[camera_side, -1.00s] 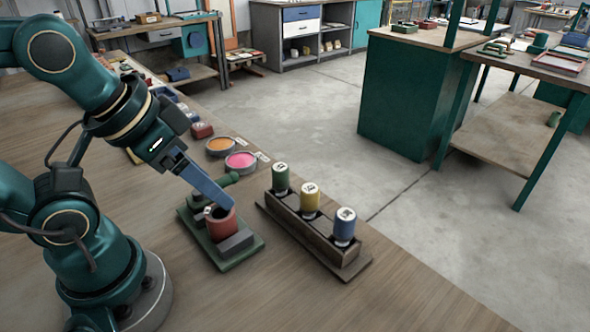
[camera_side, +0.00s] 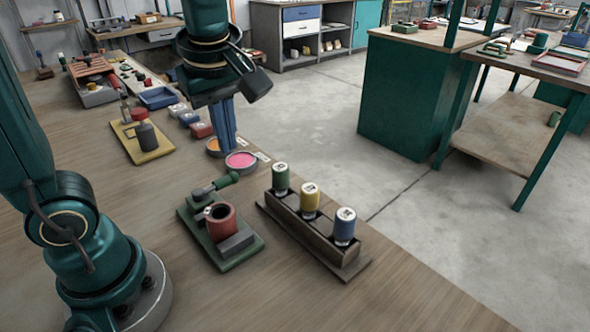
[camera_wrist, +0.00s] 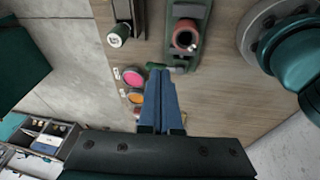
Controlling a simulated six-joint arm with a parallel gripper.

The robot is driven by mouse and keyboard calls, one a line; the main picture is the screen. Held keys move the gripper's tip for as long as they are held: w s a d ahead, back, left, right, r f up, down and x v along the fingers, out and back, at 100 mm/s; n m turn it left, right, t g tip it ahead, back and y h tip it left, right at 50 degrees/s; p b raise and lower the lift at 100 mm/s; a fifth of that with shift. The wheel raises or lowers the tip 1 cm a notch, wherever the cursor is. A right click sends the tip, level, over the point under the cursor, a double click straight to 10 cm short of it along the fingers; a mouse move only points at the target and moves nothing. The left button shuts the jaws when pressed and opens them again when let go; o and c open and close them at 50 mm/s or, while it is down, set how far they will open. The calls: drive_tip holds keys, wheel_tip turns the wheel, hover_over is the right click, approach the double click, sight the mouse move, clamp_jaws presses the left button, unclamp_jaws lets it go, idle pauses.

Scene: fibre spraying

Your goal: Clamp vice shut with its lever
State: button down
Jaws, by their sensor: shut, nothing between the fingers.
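The vice (camera_side: 220,224) has a green base on the bench, with a red cylinder (camera_side: 222,224) standing at its middle beside a grey block (camera_side: 236,243). Its lever (camera_side: 215,187), with a green handle, points to the upper right in the side view. In the wrist view the vice (camera_wrist: 188,30) is at the top, and the lever handle (camera_wrist: 172,69) lies sideways just beyond my fingertips. My gripper (camera_side: 227,148) points down with blue fingers together and empty, behind the pink pot in the side view, apart from the lever. It also shows in the wrist view (camera_wrist: 160,72).
A wooden rack (camera_side: 312,232) with green, yellow and blue bottles stands right of the vice. A pink pot (camera_side: 241,161) and an orange pot (camera_side: 213,147) are near my fingers. A yellow-based fixture (camera_side: 142,140) stands farther left. Bare bench lies in front of the vice.

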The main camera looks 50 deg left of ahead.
sight(229, 178)
drive_tip(key=shift+n+g+y, duration=0.3)
drive_tip(key=shift+g, duration=0.5)
drive_tip(key=w+f, duration=0.2)
drive_tip(key=f, duration=0.1)
drive_tip(key=shift+w, duration=0.3)
drive_tip(key=shift+a+f, duration=0.1)
drive_tip(key=shift+f, duration=0.05)
drive_tip(key=x, duration=0.9)
drive_tip(key=shift+s+a+f, duration=0.1)
drive_tip(key=shift+a+f, duration=0.05)
drive_tip(key=shift+f, duration=0.25)
drive_tip(key=shift+a+f, duration=0.2)
drive_tip(key=shift+a, duration=0.95)
drive_tip(key=shift+a+f, duration=0.15)
drive_tip(key=shift+a, duration=0.65)
